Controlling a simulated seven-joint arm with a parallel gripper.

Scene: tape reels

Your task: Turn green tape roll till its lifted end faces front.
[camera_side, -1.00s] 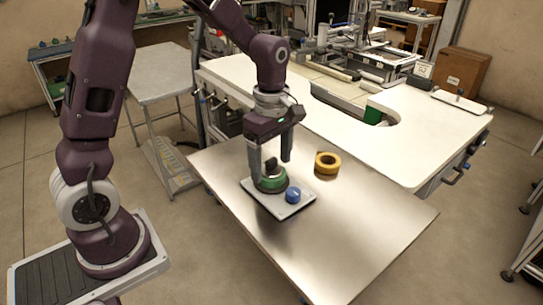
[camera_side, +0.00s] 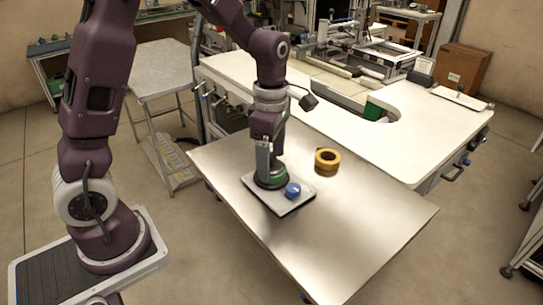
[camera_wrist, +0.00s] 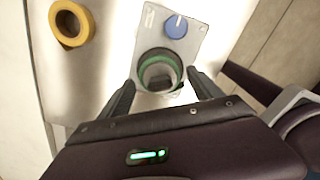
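The green tape roll (camera_wrist: 143,57) sits on a light grey plate (camera_wrist: 196,41) beside a blue knob (camera_wrist: 176,27); its middle is dark in the wrist view. In the side view the roll (camera_side: 270,183) is partly hidden behind my gripper. My gripper (camera_wrist: 160,77) is open, its two fingers on either side of the roll, seemingly with small gaps. In the side view my gripper (camera_side: 268,172) is low over the roll, fingers nearly in line with the camera. I cannot make out the roll's lifted tape end.
A yellow tape roll (camera_side: 327,160) lies on the metal table (camera_side: 350,220), apart from the plate; it also shows in the wrist view (camera_wrist: 84,16). The table's front and right are clear. A white bench (camera_side: 420,140) borders it behind.

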